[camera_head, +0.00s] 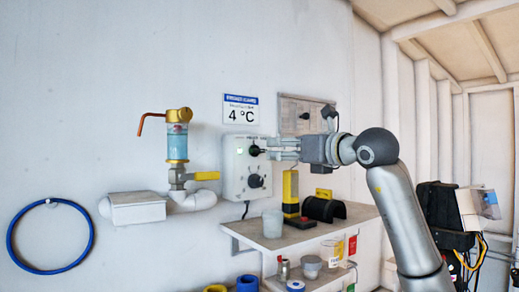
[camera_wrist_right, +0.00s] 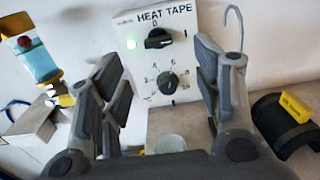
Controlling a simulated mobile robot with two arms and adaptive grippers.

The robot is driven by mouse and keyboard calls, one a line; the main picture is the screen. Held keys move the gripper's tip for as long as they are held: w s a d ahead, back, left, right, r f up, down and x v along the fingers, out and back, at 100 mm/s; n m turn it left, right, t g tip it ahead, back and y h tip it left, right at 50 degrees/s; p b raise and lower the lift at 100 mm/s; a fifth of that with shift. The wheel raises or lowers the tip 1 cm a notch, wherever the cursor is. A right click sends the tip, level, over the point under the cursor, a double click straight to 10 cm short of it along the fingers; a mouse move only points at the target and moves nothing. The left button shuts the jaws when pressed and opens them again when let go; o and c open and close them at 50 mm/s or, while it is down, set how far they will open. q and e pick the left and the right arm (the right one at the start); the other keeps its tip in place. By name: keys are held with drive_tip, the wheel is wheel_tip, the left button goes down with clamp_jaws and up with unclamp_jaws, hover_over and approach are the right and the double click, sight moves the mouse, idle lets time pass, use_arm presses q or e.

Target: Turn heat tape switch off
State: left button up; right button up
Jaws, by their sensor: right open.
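The heat tape box (camera_head: 233,180) is a white panel on the wall, and its "HEAT TAPE" label shows in the right wrist view (camera_wrist_right: 185,55). Its black rotary switch (camera_wrist_right: 158,39) lies roughly horizontal, toward the "I" mark on the right; "0" is above it. A green lamp (camera_wrist_right: 131,43) glows left of the switch. A numbered black dial (camera_wrist_right: 167,82) is below. My right gripper (camera_head: 272,149) is open in front of the box at switch height. In its wrist view the fingers (camera_wrist_right: 158,75) stand wide on either side of the knobs, with nothing between them. My left gripper is out of view.
Left of the box are a pipe with a yellow-handled valve (camera_head: 207,176) and a clear blue cylinder (camera_head: 177,143). Below is a shelf (camera_head: 300,237) with a cup (camera_head: 272,224), a yellow-black device (camera_head: 291,190) and a black rounded object (camera_head: 322,209). A blue hose ring (camera_head: 91,236) hangs far left.

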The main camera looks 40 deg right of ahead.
sight(259, 149)
drive_tip(key=w+p, duration=0.1)
drive_tip(key=w, duration=0.2)
drive_tip(key=w+p, duration=0.1)
drive_tip(key=w, duration=0.2)
drive_tip(key=w+p, duration=0.2)
drive_tip(key=w, duration=0.1)
drive_tip(key=shift+d+r, duration=0.1)
drive_tip(key=shift+d, duration=0.25)
drive_tip(key=shift+w, duration=0.65)
drive_tip(key=c, duration=1)
